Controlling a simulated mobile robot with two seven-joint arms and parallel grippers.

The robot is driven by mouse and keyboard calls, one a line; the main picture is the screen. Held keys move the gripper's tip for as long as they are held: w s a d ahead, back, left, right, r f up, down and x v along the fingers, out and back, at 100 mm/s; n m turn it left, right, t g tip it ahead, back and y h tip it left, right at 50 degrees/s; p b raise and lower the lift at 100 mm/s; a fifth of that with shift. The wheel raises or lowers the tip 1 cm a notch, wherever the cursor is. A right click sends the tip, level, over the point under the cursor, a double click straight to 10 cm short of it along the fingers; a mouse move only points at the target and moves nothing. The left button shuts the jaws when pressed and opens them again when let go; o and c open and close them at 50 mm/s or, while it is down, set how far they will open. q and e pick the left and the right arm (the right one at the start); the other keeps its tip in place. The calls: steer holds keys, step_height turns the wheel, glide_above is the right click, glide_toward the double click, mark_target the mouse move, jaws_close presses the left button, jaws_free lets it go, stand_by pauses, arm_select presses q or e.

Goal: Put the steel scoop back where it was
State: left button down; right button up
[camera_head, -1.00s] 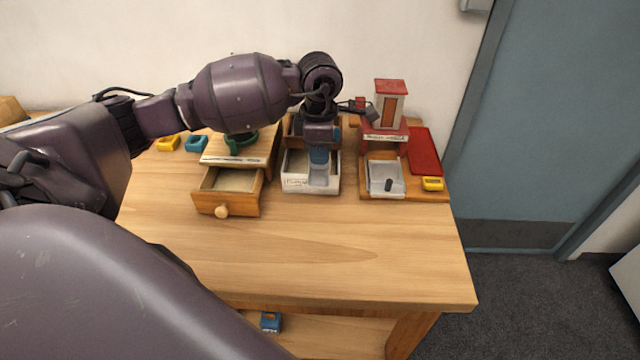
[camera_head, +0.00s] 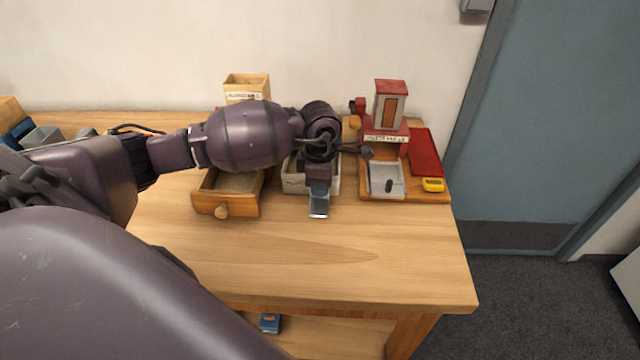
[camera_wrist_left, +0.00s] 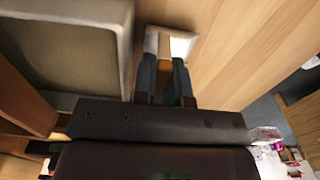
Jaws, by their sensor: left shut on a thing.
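The steel scoop (camera_head: 319,208) shows as a grey-white piece below my left gripper (camera_head: 319,191), just in front of the white bin. My left gripper is shut on it. In the left wrist view the two fingers (camera_wrist_left: 166,82) close on the scoop (camera_wrist_left: 168,45), whose pale, bright end sticks out past the tips. I cannot tell whether the scoop touches the table. My right gripper is in neither view.
The white bin (camera_head: 292,184) stands behind the gripper, partly hidden by my arm. An open wooden drawer (camera_head: 221,205) is to its left. A tray (camera_head: 385,181) and a red-roofed little tower (camera_head: 390,104) are to the right. The front tabletop (camera_head: 330,260) is clear.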

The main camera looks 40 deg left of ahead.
arm_select(q)
steer(key=shift+f, duration=0.15)
steer(key=c, duration=1.5)
jaws_free()
steer(key=shift+o, duration=0.3)
steer(key=shift+r, duration=0.35)
step_height(320, 180, up, 12)
steer(key=shift+f, duration=0.15)
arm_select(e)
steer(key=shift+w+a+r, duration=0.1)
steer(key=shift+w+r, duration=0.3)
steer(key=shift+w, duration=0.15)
arm_select(q)
steer(key=shift+s, duration=0.1)
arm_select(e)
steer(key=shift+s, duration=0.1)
